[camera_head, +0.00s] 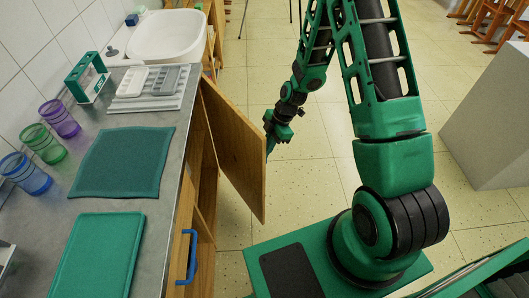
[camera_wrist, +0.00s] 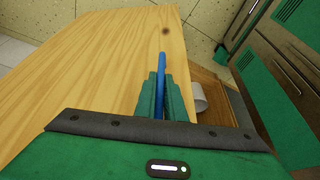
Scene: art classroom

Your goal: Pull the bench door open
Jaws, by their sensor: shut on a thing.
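The wooden bench door (camera_head: 235,150) stands swung out from the bench front, partly open, in the head view. Its wooden face (camera_wrist: 90,75) fills the left and middle of the wrist view. My gripper (camera_head: 269,143) is at the door's outer side, near the free edge. In the wrist view, my green fingers (camera_wrist: 160,98) are closed around the blue handle (camera_wrist: 162,62), which shows above and between them. In the head view the handle is mostly hidden by my gripper.
The bench top (camera_head: 150,205) holds green mats, several coloured cups and a white tray (camera_head: 150,100). A sink (camera_head: 168,36) lies beyond. Another blue handle (camera_head: 187,257) is on the nearer bench front. A grey block (camera_head: 492,120) stands at right. Tiled floor (camera_head: 320,170) is clear beside the door.

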